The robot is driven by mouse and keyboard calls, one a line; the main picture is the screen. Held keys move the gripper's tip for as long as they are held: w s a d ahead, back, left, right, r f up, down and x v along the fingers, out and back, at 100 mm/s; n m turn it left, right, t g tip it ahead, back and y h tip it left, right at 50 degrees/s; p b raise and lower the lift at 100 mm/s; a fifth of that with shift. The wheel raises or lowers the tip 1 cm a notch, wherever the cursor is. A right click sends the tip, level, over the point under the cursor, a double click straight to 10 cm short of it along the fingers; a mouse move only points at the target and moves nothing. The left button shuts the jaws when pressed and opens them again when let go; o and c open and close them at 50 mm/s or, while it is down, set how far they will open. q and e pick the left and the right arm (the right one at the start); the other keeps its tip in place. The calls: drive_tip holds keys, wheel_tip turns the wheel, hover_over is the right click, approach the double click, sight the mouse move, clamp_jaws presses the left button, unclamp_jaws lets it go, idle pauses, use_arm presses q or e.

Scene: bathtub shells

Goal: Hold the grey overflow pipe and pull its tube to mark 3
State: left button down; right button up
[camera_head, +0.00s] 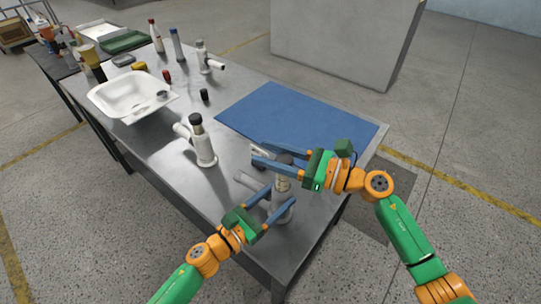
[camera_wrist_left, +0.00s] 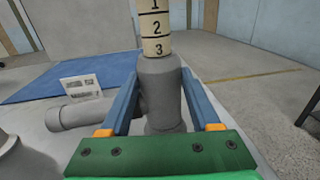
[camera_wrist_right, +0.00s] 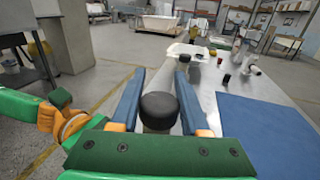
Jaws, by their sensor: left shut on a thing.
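The grey overflow pipe (camera_wrist_left: 163,88) stands upright on the metal table near its front corner, its side outlet (camera_wrist_left: 80,114) pointing left in the left wrist view. A cream tube (camera_wrist_left: 154,30) rises from its collar. Marks 1, 2 and 3 show on the tube, with 3 just above the collar rim. My left gripper (camera_head: 281,196) is shut on the grey body, one finger on each side. My right gripper (camera_head: 257,153) is open, with its fingers on either side of the tube's top. The black cap (camera_wrist_right: 160,110) sits between those fingers in the right wrist view, with gaps beside it.
A second pipe with a black cap (camera_head: 203,146) stands to the left. A blue mat (camera_head: 300,116) lies behind the pipe, with a small white card (camera_wrist_left: 82,88) nearby. A white basin (camera_head: 128,94), bottles and another fitting (camera_head: 205,60) are farther back.

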drive_tip(key=o, duration=0.5)
drive_tip(key=shift+c, duration=0.2)
drive_tip(key=v, duration=1.2)
use_arm(q)
drive_tip(key=shift+c, duration=0.2)
unclamp_jaws()
